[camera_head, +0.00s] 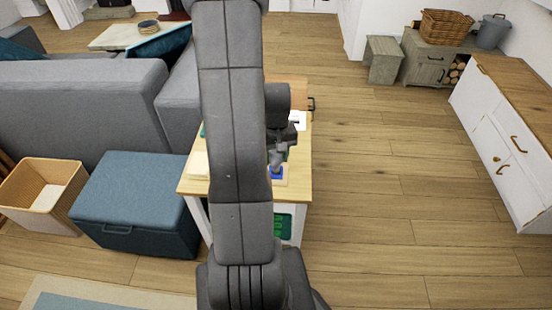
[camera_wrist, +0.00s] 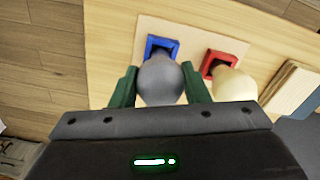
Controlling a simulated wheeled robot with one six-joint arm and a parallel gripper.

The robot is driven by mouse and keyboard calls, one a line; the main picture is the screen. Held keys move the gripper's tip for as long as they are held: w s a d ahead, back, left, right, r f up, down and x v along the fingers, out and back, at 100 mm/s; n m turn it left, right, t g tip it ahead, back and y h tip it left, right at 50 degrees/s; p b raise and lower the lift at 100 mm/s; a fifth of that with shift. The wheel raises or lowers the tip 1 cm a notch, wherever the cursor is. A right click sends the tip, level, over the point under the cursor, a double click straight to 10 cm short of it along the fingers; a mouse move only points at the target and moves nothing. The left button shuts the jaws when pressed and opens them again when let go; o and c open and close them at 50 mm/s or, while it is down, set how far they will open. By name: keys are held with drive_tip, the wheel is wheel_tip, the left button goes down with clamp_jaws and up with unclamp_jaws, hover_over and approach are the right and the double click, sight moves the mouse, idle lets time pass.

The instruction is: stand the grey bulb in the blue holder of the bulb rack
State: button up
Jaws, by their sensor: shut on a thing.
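The grey bulb (camera_wrist: 161,82) is between the two green fingers of my gripper (camera_wrist: 159,70), which is shut on it. The blue holder (camera_wrist: 176,46) of the bulb rack (camera_wrist: 222,42) shows just beyond the bulb in the wrist view. The bulb hides the near part of that holder, and I cannot tell whether its base is inside or above it. In the head view, the blue holder (camera_head: 276,172) shows low beside my arm, which hides much of the rack.
A cream bulb (camera_wrist: 234,85) is at the red holder (camera_wrist: 222,58), right of my gripper. The rack stands on a wooden side table (camera_head: 296,184). A blue chest (camera_head: 135,195) and grey sofa (camera_head: 80,105) are left; floor is clear right.

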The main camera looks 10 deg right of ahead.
drive_tip(key=shift+f, duration=0.45)
drive_tip(key=shift+f, duration=0.2)
drive_tip(key=o, duration=1)
drive_tip(key=shift+c, duration=0.2)
drive_tip(key=shift+r, duration=0.1)
wheel_tip(320, 180, up, 12)
drive_tip(key=shift+r+p, duration=0.15)
drive_tip(key=shift+p, duration=0.6)
